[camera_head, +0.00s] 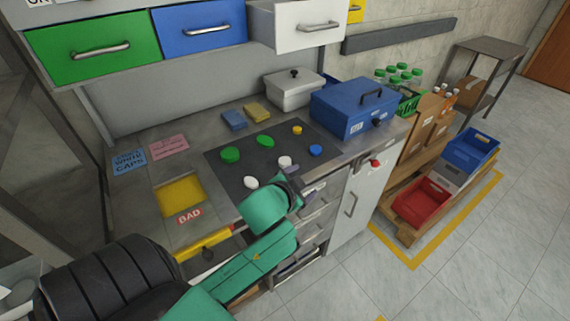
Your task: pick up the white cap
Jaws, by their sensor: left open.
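Two white caps lie on the dark mat (222,174) on the metal bench. One white cap (251,182) is near the mat's front edge, left of my left gripper. The other white cap (285,161) is just behind the gripper in the picture. My left gripper (298,178) is open over the front right part of the mat, with its teal arm coming up from below. Its fingers are small and partly hidden by the wrist, and I cannot tell its height above the mat. My right gripper is not in view.
Green caps (230,155), a yellow cap (297,130) and a blue cap (315,151) share the mat. A blue toolbox (352,107) and white box (293,91) stand behind. A yellow recess (180,196) is at left. Drawers hang above.

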